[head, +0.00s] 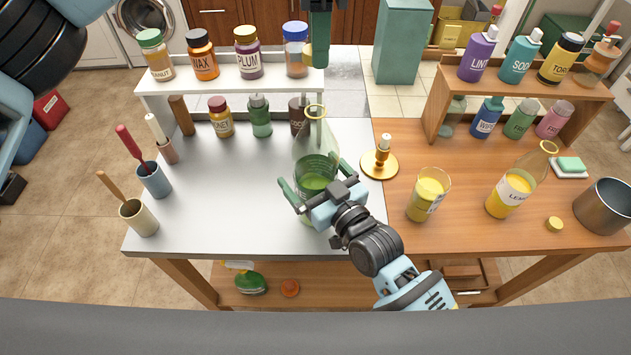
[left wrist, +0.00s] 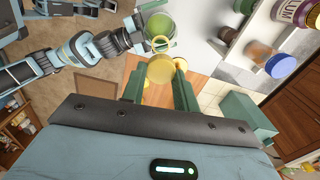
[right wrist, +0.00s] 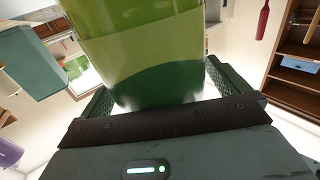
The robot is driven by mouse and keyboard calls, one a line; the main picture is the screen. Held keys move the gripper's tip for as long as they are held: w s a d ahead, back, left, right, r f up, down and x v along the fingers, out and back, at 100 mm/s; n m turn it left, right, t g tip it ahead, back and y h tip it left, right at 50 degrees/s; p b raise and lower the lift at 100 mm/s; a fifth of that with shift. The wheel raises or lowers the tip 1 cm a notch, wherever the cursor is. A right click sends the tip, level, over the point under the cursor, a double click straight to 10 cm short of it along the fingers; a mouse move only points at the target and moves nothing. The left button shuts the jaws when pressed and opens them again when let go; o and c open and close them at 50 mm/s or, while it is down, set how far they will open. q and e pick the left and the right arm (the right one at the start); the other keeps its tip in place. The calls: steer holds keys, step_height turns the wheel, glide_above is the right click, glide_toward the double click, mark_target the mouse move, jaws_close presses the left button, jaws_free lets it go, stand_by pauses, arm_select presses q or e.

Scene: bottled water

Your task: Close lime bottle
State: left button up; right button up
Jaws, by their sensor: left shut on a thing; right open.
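The lime bottle (head: 316,143) is clear glass with green liquid low inside and an open ringed mouth. It stands upright near the right edge of the grey tabletop. My right gripper (head: 311,178) is open, with its fingers on either side of the bottle's lower body; the bottle fills the space between them in the right wrist view (right wrist: 150,55). My left gripper (head: 320,52) hangs above and behind the bottle. In the left wrist view it is shut on a round yellowish cap (left wrist: 160,71), with the bottle's mouth beyond it.
A yellow glass (head: 428,195), an open lemon bottle (head: 512,190) and a yellow cap (head: 554,224) are on the wooden table. A white shelf (head: 230,84) with jars stands behind left. The grey top's middle is clear.

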steer(key=shift+w+a, duration=0.1)
steer(key=c, duration=1.4)
arm_select(q)
glide_above(318, 103)
steer(key=shift+f, duration=2.5)
arm_select(e)
steer(key=shift+c, duration=0.2)
arm_select(q)
steer(key=shift+f, duration=0.9)
steer(key=shift+f, duration=0.5)
